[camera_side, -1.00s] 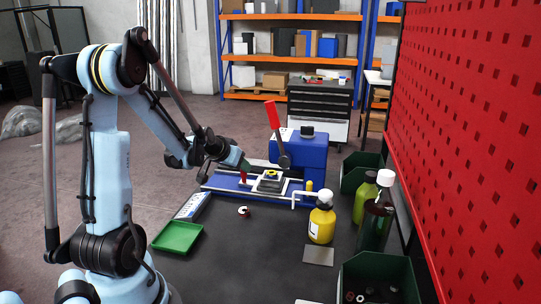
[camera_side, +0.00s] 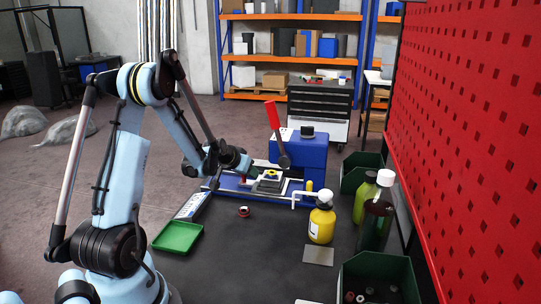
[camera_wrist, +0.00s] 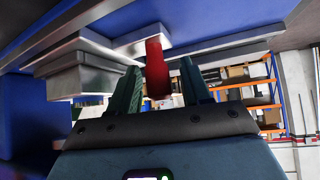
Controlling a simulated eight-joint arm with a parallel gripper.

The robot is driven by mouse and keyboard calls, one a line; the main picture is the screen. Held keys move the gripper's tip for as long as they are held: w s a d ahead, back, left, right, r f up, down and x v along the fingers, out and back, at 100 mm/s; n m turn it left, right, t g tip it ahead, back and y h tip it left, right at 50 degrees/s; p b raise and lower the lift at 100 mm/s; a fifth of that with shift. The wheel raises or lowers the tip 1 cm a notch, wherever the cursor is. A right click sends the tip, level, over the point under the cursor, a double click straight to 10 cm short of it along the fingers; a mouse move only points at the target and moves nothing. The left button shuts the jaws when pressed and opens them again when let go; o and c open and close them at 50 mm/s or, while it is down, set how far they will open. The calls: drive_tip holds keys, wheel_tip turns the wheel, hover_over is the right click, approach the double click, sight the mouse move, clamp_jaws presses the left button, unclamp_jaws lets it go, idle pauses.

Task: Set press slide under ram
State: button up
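The press (camera_side: 303,152) is a blue body with a long red lever (camera_side: 272,115) standing up and leaning left. Its blue base (camera_side: 226,184) carries the pale slide (camera_side: 291,186), with a grey block and a yellow piece (camera_side: 270,173) on it. The slide sits left of the press body. My gripper (camera_side: 249,170) is low over the slide's left end. In the wrist view, the red handle (camera_wrist: 156,68) stands between the fingers of my gripper (camera_wrist: 160,68), with gaps visible beside it. The handle is mostly hidden by the gripper in the side view.
A small red ring (camera_side: 244,211) lies on the dark table in front of the base, near a green tray (camera_side: 178,237). A red pegboard (camera_side: 470,130) borders the right side.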

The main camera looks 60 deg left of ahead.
clamp_jaws()
drive_tip(key=shift+w+d, duration=1.75)
unclamp_jaws()
drive_tip(key=shift+o, duration=0.3)
drive_tip(key=v, duration=1.2)
